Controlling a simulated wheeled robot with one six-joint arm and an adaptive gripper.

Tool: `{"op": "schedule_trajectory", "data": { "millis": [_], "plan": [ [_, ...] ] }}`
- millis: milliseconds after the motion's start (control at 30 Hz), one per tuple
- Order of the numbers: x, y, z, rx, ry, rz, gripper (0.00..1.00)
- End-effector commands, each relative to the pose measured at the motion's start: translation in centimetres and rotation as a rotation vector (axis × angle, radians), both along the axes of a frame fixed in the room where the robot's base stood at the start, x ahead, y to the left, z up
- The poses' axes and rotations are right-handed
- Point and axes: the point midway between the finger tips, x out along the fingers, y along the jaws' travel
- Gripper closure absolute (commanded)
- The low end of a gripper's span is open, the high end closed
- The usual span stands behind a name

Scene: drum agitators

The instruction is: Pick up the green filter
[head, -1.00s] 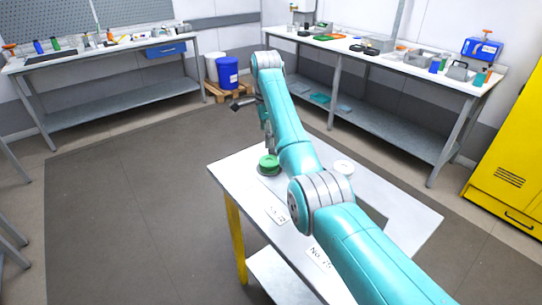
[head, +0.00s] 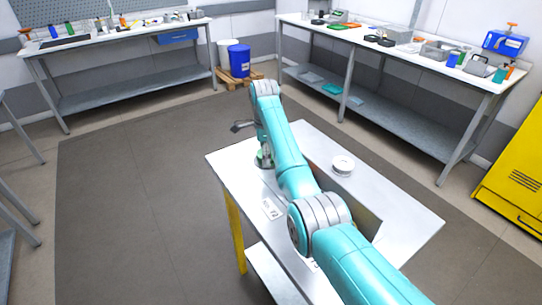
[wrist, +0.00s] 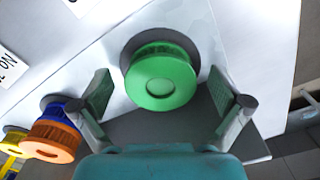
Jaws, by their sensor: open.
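The green filter (wrist: 162,80) is a round, ribbed cap in a dark round seat on the white table, seen from above in the wrist view. My gripper (wrist: 161,92) is open, with one finger to the left of the filter and one to the right. Gaps show between the fingers and the filter, and nothing is held. In the head view my gripper (head: 264,161) is low at the table's far left part, and it and the arm hide most of the filter there.
An orange filter (wrist: 48,142), with blue behind it, and a yellow one (wrist: 12,140) stand left in the wrist view. The white table (head: 400,215) bears a white round piece (head: 343,165) and a label (head: 271,208). Workbenches stand behind, a yellow cabinet (head: 512,170) at right.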

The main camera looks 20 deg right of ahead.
Motion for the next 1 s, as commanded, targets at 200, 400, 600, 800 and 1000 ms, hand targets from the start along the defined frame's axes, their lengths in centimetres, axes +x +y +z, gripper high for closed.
{"op": "schedule_trajectory", "data": {
  "millis": [200,400,600,800,1000],
  "plan": [
    [0.0,0.0,0.0,0.0,-0.001,0.0,0.1],
    [0.0,0.0,0.0,0.0,-0.001,0.0,0.54],
    [0.0,0.0,0.0,0.0,-0.001,0.0,0.55],
    [0.1,-0.2,0.3,0.0,-0.001,-0.001,0.55],
    [0.3,-1.0,2.0,0.0,-0.004,-0.001,0.55]
  ]
}}
